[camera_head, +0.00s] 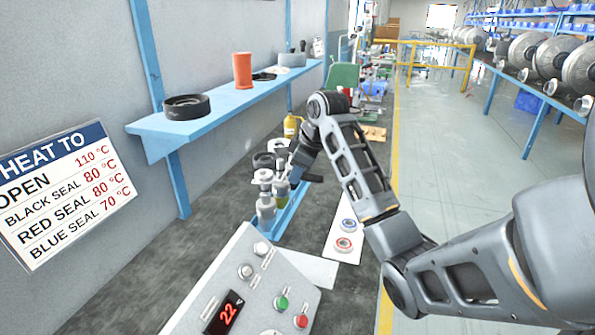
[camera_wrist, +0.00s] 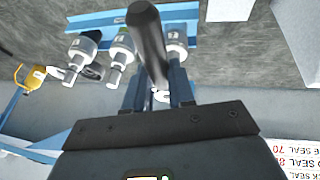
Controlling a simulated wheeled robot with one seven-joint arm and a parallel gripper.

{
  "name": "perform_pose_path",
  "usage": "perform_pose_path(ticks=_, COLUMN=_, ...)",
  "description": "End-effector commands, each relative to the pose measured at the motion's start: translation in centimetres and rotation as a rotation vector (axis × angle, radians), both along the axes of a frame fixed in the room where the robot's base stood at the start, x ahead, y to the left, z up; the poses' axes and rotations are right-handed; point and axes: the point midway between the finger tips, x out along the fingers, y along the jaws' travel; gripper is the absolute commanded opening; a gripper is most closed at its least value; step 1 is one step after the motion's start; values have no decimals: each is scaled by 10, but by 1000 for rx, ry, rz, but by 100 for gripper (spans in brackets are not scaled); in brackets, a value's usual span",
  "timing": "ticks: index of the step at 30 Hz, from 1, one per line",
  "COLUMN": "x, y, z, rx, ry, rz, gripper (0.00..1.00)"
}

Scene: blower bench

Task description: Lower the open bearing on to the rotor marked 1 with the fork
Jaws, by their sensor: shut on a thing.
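My gripper (camera_wrist: 155,95) is shut on a dark rod-like handle (camera_wrist: 147,35), seemingly the fork's, which points away from the wrist. In the head view my gripper (camera_head: 302,168) is over the blue rotor stand (camera_head: 292,212), beside the rotors. Several pale rotors stand in it; the nearest (camera_head: 266,208) shows clearly. In the wrist view, rotors show at left (camera_wrist: 84,48), in the middle (camera_wrist: 121,43) and at right, partly behind the handle (camera_wrist: 176,45). Their numbers are too small to read surely. Dark ring shapes (camera_head: 263,160) show above the rotors; I cannot tell whether one is the open bearing. The fork's tines are hidden.
A white mat (camera_head: 333,253) holds a blue-sealed ring (camera_head: 348,225) and a red-sealed ring (camera_head: 343,244). A control box (camera_head: 250,285) reading 22 stands in front. A blue shelf (camera_head: 210,115) overhangs at left, holding a dark ring (camera_head: 187,107).

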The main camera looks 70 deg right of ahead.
Motion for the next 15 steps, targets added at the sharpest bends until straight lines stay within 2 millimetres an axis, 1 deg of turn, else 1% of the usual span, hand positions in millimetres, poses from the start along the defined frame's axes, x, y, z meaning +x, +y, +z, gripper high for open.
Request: perform_pose_path(ticks=15, x=0, y=0, z=-7, rx=-1, ry=-1, rz=0, gripper=0)
